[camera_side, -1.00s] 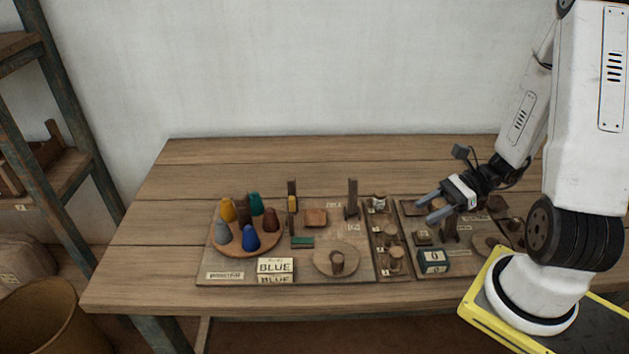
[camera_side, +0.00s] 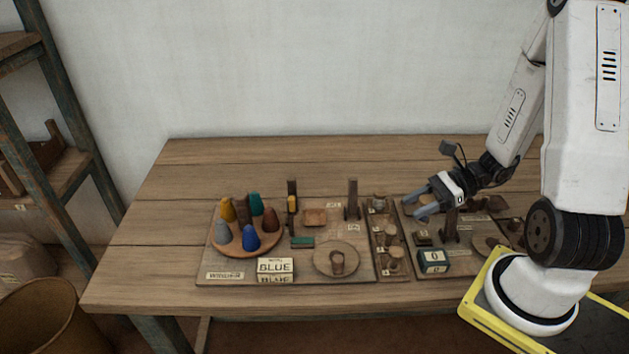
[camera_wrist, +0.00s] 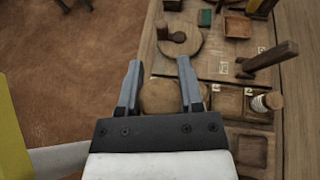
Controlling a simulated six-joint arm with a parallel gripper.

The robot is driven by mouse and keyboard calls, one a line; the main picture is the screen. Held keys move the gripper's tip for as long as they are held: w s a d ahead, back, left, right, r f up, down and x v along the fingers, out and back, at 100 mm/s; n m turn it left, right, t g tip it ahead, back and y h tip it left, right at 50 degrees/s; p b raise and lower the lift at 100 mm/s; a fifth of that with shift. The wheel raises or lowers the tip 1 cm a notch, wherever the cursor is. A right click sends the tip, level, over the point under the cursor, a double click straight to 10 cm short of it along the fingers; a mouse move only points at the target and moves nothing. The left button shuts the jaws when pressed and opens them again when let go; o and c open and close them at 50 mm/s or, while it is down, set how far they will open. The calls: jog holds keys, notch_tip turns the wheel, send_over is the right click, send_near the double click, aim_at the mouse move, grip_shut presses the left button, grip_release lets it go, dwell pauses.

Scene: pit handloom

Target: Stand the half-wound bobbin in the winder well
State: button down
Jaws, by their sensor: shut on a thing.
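My gripper (camera_side: 424,200) is above the right part of the boards, with its fingers pointing left. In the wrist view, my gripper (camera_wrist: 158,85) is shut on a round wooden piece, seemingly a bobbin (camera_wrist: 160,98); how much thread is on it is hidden. A round wooden plate (camera_side: 320,262) bears a short brown upright piece (camera_side: 337,262) at the front; I cannot tell whether this is the winder well. A rack (camera_side: 379,272) holds more bobbins, including a pale-wound one (camera_wrist: 266,102) at its back.
A round tray (camera_side: 233,247) of coloured cones stands at the left. Wooden posts (camera_side: 353,198) rise at the back. A BLUE sign (camera_side: 275,266) and a dark numbered block (camera_side: 433,261) stand in front. The table behind the boards is clear.

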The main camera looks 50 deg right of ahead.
jog(key=w+a+m+t+h, duration=0.1)
jog(key=w+a+m, duration=0.1)
jog(key=w, duration=0.3)
jog(key=w+a+r+m+t+h, duration=0.1)
jog(key=w+a+m+t+h, duration=0.1)
jog(key=w+a, duration=0.2)
jog(key=shift+w+a+t, duration=0.25)
jog(key=shift+w+t, duration=0.05)
jog(key=shift+w, duration=0.8)
jog(key=w+f, duration=0.2)
jog(key=w, duration=0.2)
jog(key=w+f, duration=0.3)
jog(key=w, duration=0.1)
jog(key=w+f, duration=0.3)
jog(key=w, duration=0.1)
jog(key=shift+w+d+f, duration=0.15)
jog(key=shift+w+f, duration=0.1)
jog(key=shift+w, duration=0.1)
jog(key=shift+w+f, duration=0.35)
jog(key=shift+w, duration=0.05)
